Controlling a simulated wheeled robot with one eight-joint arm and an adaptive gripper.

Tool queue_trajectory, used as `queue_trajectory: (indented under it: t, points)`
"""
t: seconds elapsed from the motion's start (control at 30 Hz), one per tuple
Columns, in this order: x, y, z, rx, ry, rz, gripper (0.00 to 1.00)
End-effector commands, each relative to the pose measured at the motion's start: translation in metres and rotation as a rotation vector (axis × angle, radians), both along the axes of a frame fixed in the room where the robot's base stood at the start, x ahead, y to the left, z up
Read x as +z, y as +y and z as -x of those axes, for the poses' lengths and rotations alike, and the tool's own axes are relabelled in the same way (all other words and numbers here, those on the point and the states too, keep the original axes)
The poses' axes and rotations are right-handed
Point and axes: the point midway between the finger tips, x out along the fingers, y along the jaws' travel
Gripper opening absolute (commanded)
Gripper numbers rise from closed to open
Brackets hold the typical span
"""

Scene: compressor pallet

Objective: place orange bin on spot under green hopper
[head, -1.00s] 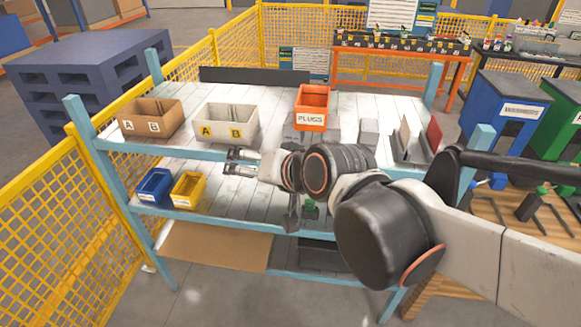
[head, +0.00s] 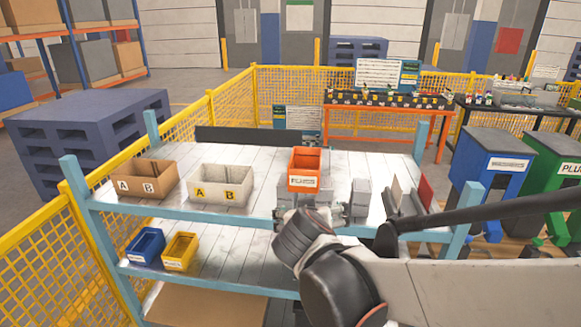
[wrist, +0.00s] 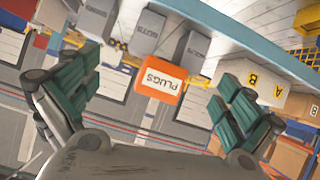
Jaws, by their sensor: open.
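The orange bin (head: 305,168), labelled PLUGS, stands upright on the top deck of the blue-framed shelf (head: 258,158). In the wrist view the bin (wrist: 160,83) appears upside down, between the fingers and beyond them. My gripper (head: 320,198) is open and empty in front of the bin at the shelf's front edge. Its two green-padded fingers (wrist: 158,95) are spread wide, with a gap on each side of the bin. The green hopper (head: 562,180) stands at the far right of the head view, cut by the picture edge. The spot under it is not clearly visible.
Grey bins (head: 360,198) stand just right of the orange bin. A white A/B bin (head: 222,184) and a brown A/B bin (head: 146,181) are to its left. A blue hopper (head: 490,178) stands left of the green one. Yellow mesh fencing (head: 45,245) runs along the left.

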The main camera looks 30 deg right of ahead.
Motion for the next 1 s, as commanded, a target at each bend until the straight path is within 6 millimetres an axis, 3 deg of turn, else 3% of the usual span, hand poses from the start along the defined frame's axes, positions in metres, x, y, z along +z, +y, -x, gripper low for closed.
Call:
queue_trajectory:
  t: [0.2,0.5,0.77,1.0]
  points:
    - [0.017,-0.016,-0.045,-0.067,-0.226,0.083,1.0]
    - [0.031,-0.009,-0.078,-0.05,-0.474,0.142,1.0]
    - [0.033,-0.011,-0.09,-0.038,-0.523,0.149,1.0]
    - [0.033,-0.037,-0.126,-0.039,-0.522,0.149,1.0]
